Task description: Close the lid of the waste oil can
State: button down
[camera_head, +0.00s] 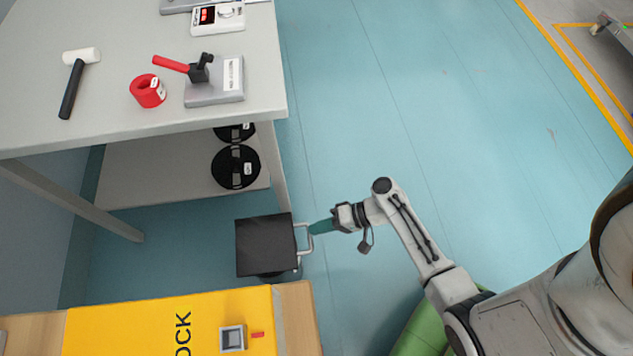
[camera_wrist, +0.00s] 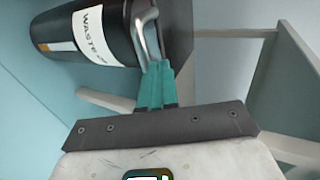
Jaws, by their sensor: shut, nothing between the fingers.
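The waste oil can (camera_wrist: 75,35) is a black cylinder with a white label, lying sideways in the wrist view. Its black square lid (camera_head: 265,246) covers most of it from above in the head view; the lid's plate (camera_wrist: 178,35) also shows in the wrist view. I cannot tell whether the lid is fully down. A grey metal handle (camera_head: 304,240) stands out on the can's right side. My gripper (camera_head: 312,228) has teal fingers, shut and empty. In the wrist view its fingertips (camera_wrist: 156,66) are right at the handle's end (camera_wrist: 146,40); whether they touch is unclear.
A grey workbench (camera_head: 40,130) stands above the can in the head view, with black reels (camera_head: 235,167) on its lower shelf. A yellow-topped table (camera_head: 140,325) lies just below the can. The blue floor (camera_head: 400,90) to the right is clear.

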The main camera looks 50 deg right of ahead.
jog(key=shift+f+b, duration=0.35)
jog(key=shift+f, duration=0.3)
jog(key=shift+s+f, duration=0.1)
